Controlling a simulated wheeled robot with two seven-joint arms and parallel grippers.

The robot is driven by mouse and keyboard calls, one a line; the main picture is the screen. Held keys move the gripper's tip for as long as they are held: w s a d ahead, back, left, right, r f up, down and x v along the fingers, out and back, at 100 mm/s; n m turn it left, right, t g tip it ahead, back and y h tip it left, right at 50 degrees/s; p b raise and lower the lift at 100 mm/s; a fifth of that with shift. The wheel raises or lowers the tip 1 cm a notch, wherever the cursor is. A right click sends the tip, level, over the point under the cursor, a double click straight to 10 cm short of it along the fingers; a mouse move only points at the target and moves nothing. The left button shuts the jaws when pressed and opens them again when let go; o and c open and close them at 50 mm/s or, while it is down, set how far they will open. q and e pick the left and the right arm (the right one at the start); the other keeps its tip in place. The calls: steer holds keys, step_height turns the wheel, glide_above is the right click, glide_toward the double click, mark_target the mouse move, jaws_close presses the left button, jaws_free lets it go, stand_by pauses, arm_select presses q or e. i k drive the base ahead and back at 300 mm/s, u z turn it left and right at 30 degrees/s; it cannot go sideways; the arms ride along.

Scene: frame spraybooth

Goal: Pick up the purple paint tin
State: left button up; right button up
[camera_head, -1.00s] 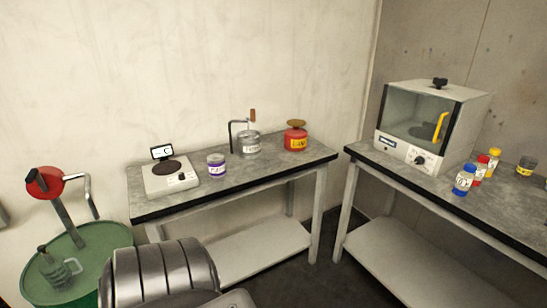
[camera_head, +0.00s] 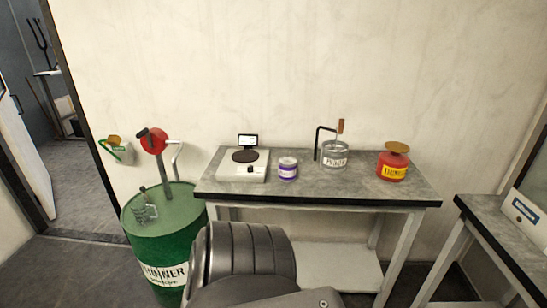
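The purple paint tin (camera_head: 288,168) stands upright on the grey worktop of the back table (camera_head: 375,189). It is a small tin with a purple band, a pale label and a pale lid. It sits just right of the white scale and left of the primer pot. Nothing touches it from my side. Neither of my grippers is in view; only a dark rounded part of my own body shows at the bottom middle.
A white scale (camera_head: 243,165), a primer pot (camera_head: 335,153) with a crank handle and a red thinner can (camera_head: 394,162) share the table. A green thinner drum (camera_head: 160,240) with a pump stands left. A second table (camera_head: 490,230) is at right. A doorway opens far left.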

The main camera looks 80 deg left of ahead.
mark_target(286, 165)
steer(key=u, duration=0.85)
steer(key=i, duration=0.8)
steer(key=u, duration=0.9)
